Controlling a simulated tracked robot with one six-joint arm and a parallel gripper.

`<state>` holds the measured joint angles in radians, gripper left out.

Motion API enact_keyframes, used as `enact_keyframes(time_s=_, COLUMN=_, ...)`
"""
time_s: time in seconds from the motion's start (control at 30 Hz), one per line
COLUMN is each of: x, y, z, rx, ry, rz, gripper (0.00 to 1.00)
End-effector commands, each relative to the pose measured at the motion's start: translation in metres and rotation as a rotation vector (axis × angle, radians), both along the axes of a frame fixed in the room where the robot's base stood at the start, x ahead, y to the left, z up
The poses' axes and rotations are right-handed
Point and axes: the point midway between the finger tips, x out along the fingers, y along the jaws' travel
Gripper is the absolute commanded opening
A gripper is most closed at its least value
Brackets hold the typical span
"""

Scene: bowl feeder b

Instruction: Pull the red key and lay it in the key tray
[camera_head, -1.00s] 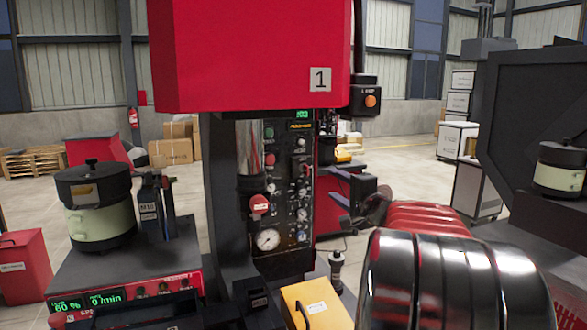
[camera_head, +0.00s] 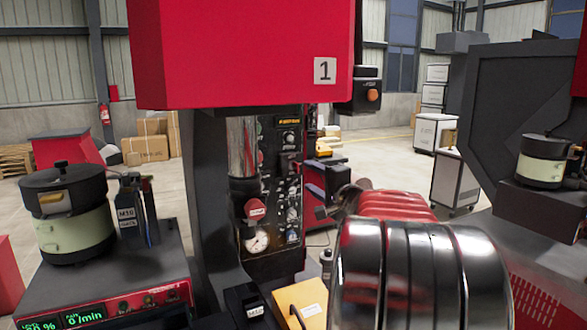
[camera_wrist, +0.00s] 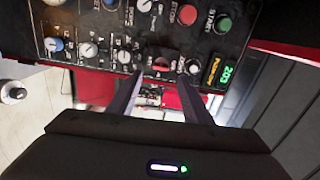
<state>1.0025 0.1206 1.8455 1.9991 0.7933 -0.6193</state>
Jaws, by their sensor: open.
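A small red piece (camera_wrist: 161,66), which looks like the red key, sits on the black control panel (camera_wrist: 75,20) in the wrist view. It lies just beyond and between my fingertips. My gripper (camera_wrist: 159,78) is open, with a dark finger on each side and nothing held. I cannot tell how far the tips are from the panel. In the head view my gripper (camera_head: 308,178) points left at the right side of the panel (camera_head: 283,215), and the red piece cannot be made out there. I cannot identify the key tray for certain in either view.
A red press head marked 1 (camera_head: 240,55) hangs above the panel. A yellow box with a black handle (camera_head: 298,303) stands below. A feeder bowl (camera_head: 65,215) is at left, another (camera_head: 542,160) at right. Knobs and a red button (camera_wrist: 187,14) surround the red piece.

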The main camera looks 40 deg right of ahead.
Motion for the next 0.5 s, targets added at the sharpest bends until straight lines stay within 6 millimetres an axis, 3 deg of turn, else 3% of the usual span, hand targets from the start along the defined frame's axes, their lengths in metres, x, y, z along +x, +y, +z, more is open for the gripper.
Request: enact_keyframes(time_s=0.5, x=0.05, y=-0.013, z=0.0, rx=0.0, ry=-0.001, rz=0.003, gripper=0.45)
